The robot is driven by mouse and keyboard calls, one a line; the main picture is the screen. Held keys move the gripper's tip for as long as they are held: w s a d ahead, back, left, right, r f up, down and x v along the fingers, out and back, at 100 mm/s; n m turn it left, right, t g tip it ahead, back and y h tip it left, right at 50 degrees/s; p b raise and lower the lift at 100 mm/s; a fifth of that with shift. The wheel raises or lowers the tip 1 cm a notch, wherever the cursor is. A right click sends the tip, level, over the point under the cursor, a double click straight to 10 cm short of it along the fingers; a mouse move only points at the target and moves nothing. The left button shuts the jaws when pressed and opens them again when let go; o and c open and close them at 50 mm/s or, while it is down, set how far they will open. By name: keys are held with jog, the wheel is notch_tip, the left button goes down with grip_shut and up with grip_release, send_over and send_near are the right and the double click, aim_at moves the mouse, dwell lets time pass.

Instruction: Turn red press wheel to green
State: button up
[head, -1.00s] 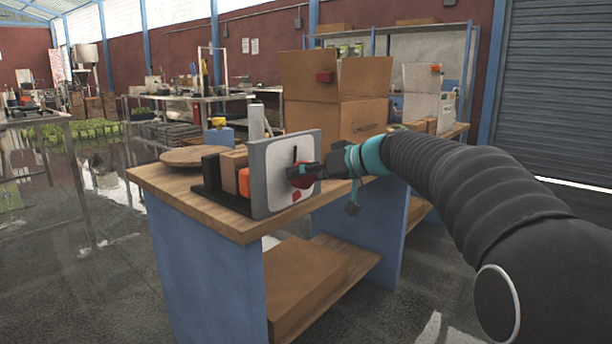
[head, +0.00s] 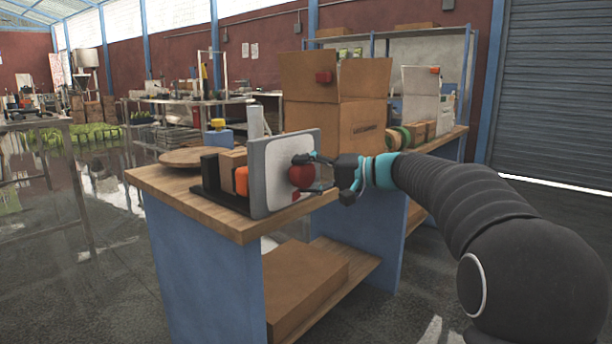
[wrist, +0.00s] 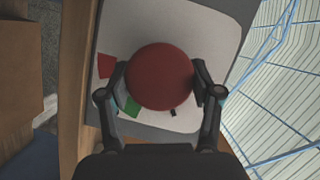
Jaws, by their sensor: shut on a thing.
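The red press wheel (head: 302,176) is a round knob on the light grey front panel (head: 272,180) of the powder filler. In the wrist view the wheel (wrist: 160,77) sits between the two fingers of my gripper (wrist: 160,85), which is shut on it from both sides. In the head view my gripper (head: 312,174) has one finger above the wheel and one below. The wrist view shows a red mark (wrist: 106,65) left of the wheel and a green mark (wrist: 131,107) at its lower left. A small black pointer tip (wrist: 173,113) shows at the lower right, apart from the green mark.
The filler stands on a wooden bench (head: 180,190) with blue sides, near its edge. A round wooden board (head: 190,157) lies to the left. A large open cardboard box (head: 345,110) stands behind. Another carton (head: 300,285) rests on the lower shelf.

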jog(key=m+y, duration=0.1)
jog(key=m, duration=0.1)
jog(key=m+y, duration=0.1)
jog(key=m, duration=0.2)
jog(key=shift+f+t, duration=0.15)
jog(key=shift+t, duration=0.15)
jog(key=m+t, duration=0.1)
jog(key=m, duration=0.2)
jog(key=m+t+y, duration=0.1)
jog(key=m, duration=0.2)
jog(key=shift+y, duration=0.3)
jog(key=shift+m, duration=0.4)
jog(key=o, duration=1.1)
jog(key=shift+o, duration=0.2)
jog(key=shift+f, duration=0.1)
jog(key=v, duration=1.2)
